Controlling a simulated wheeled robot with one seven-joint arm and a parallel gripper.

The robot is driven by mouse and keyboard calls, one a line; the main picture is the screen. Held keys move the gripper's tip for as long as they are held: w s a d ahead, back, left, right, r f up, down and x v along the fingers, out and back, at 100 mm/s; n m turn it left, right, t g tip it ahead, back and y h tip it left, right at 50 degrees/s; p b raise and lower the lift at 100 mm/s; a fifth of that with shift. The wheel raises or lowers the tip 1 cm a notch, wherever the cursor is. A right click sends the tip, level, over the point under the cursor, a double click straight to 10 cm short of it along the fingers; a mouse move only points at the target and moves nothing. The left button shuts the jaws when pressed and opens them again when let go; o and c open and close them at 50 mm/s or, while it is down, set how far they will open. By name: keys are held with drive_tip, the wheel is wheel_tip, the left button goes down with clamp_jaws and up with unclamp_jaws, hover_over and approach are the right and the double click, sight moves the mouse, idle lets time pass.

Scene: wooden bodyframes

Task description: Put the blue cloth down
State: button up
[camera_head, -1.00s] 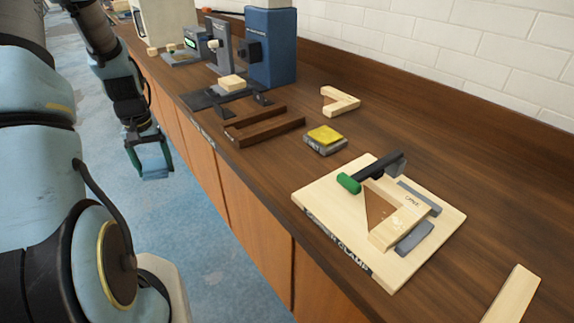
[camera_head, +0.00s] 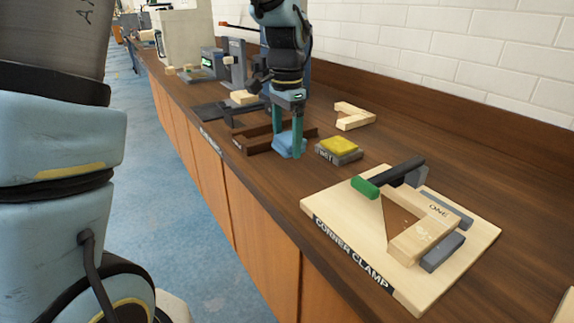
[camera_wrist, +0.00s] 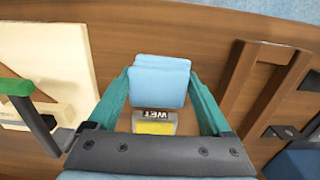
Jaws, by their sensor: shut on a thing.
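My gripper (camera_head: 289,142) is over the counter, between the brown wooden frame and the grey block with the yellow top. Its teal fingers are shut on the folded blue cloth (camera_head: 287,144). In the wrist view the cloth (camera_wrist: 160,78) lies flat between the fingertips, its edges against both fingers. It is at or just above the counter surface; I cannot tell whether it touches. The grey block marked WET (camera_head: 343,157), with a yellow pad (camera_head: 339,145) on top, is just right of the cloth.
The brown frame (camera_head: 252,143) stands close on the left of the cloth. A corner clamp board (camera_head: 330,212) with a green-handled clamp and pale wood corner is at the right front. A pale wooden corner piece (camera_head: 355,117) lies behind. Bare counter lies at the right rear.

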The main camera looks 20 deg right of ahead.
sight(287, 173)
drive_tip(key=shift+f+p, duration=0.35)
drive_tip(key=shift+f, duration=2.6)
drive_tip(key=shift+f, duration=0.1)
drive_tip(key=o, duration=1.2)
drive_tip(key=shift+o, duration=0.2)
wheel_tip(287, 173, up, 12)
drive_tip(key=shift+r+b, duration=0.15)
drive_tip(key=shift+b, duration=0.5)
drive_tip(key=s+a+f+n, duration=0.1)
drive_tip(key=a+f+n, duration=0.2)
drive_tip(key=a, duration=0.7)
drive_tip(key=s+a+f+n+t, duration=0.1)
drive_tip(key=a+f+n, duration=0.3)
drive_tip(key=a+n, duration=0.3)
drive_tip(key=s+a+f+n, duration=0.1)
drive_tip(key=a+f+n, duration=0.2)
drive_tip(key=a, duration=1)
drive_tip(key=shift+s+f+n+t, duration=0.3)
drive_tip(key=shift+s+f+n, duration=0.1)
drive_tip(key=shift+n, duration=0.5)
